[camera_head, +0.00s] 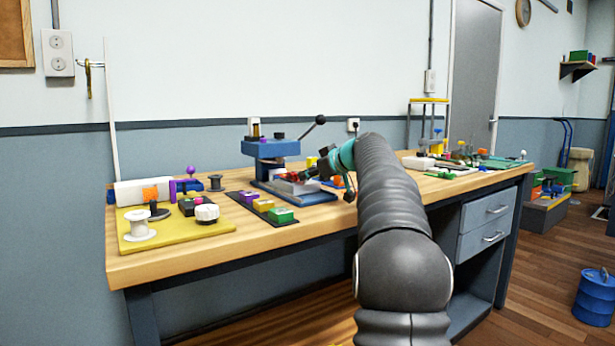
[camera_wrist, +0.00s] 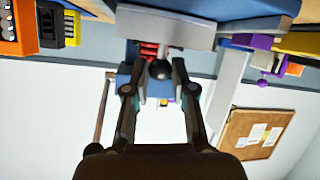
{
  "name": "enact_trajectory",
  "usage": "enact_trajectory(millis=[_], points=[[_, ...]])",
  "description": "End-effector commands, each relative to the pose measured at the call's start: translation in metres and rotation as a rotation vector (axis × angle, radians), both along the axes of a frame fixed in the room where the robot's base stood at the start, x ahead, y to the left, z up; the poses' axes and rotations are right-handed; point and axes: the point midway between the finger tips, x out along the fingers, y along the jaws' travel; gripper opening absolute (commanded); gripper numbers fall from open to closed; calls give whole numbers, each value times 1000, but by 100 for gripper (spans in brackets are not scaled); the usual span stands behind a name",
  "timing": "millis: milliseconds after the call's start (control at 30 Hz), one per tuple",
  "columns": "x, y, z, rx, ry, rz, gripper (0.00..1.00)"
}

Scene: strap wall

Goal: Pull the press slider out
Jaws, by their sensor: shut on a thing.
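The blue press (camera_head: 274,150) stands on the workbench, with a lever ending in a dark ball at its top right. The grey press slider (camera_head: 294,187) lies low at the press's front, and a blue plate (camera_head: 318,197) is under it. In the wrist view, which is upside down, the slider (camera_wrist: 165,27) is a pale block with a dark round knob (camera_wrist: 159,70) in front of it. My gripper (camera_wrist: 157,65) has one finger on each side of the knob and is shut on it. In the head view my gripper (camera_head: 312,172) is at the slider's right end, partly hidden by the arm.
The workbench (camera_head: 250,238) holds a yellow mat (camera_head: 165,242) with spools at left. A dark tray with coloured blocks (camera_head: 281,215) lies just left of the press. More small parts stand at the right end. Bare wood shows along the front edge.

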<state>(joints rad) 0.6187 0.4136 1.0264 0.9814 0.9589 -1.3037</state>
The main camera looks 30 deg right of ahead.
Motion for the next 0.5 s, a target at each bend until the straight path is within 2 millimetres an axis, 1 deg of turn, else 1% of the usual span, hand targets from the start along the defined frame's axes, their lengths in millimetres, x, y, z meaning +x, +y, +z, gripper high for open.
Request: enact_trajectory(millis=[33,133,400,500], points=[[-9,-2,-6,-3,-4,-3,0],[-27,-4,-7,-3,-4,-4,0],[-80,-8,-5,-3,-4,-5,0],[-94,-10,-3,-2,-4,-5,0]])
